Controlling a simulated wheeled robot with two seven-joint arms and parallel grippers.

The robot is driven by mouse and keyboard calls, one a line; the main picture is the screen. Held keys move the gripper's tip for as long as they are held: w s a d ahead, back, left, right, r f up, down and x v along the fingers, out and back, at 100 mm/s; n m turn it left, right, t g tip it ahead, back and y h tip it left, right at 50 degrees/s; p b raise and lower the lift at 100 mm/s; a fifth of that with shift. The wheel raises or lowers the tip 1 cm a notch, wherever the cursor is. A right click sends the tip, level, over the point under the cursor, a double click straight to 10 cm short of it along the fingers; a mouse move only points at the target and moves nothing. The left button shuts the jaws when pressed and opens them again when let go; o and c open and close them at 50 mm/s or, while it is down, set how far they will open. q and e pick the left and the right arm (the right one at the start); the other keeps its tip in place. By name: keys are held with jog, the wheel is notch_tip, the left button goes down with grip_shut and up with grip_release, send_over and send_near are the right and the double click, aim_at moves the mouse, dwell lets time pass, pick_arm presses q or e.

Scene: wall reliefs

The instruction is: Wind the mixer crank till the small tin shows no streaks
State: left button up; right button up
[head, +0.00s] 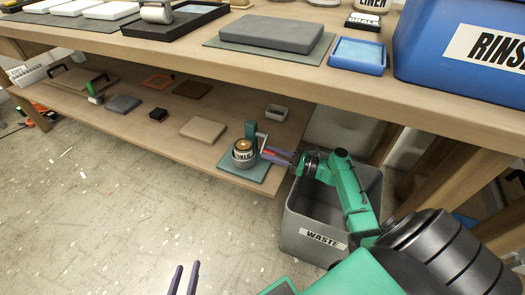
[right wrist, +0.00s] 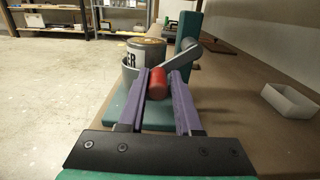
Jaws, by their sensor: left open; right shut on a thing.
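The mixer's teal base (head: 243,168) sits at the front of the lower shelf, with an upright teal post (right wrist: 189,28). The small tin (head: 242,156) stands in it, labelled, with a brown top; streaks are too small to tell. It also shows in the right wrist view (right wrist: 146,52). A grey crank arm (right wrist: 184,59) runs from the post to a red handle (right wrist: 157,84). My right gripper (head: 268,153) is shut on this handle, one purple finger on each side. My left gripper (head: 184,278) is open and empty over the floor, away from the mixer.
A grey waste bin (head: 303,235) stands below my right arm. A small pale tray (right wrist: 290,101) lies right of the mixer. Several flat blocks lie on the shelf further left. The floor in front is mostly clear.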

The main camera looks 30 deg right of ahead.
jog(key=shift+o, duration=0.5)
jog(key=shift+w+d+f+b, duration=0.5)
jog(key=shift+d, duration=0.2)
jog(key=shift+w+d, duration=0.15)
jog(key=shift+c, duration=1)
pick_arm(q)
notch_tip(320, 180, down, 2)
jog(key=shift+w, duration=0.1)
pick_arm(e)
jog(key=shift+r, duration=0.1)
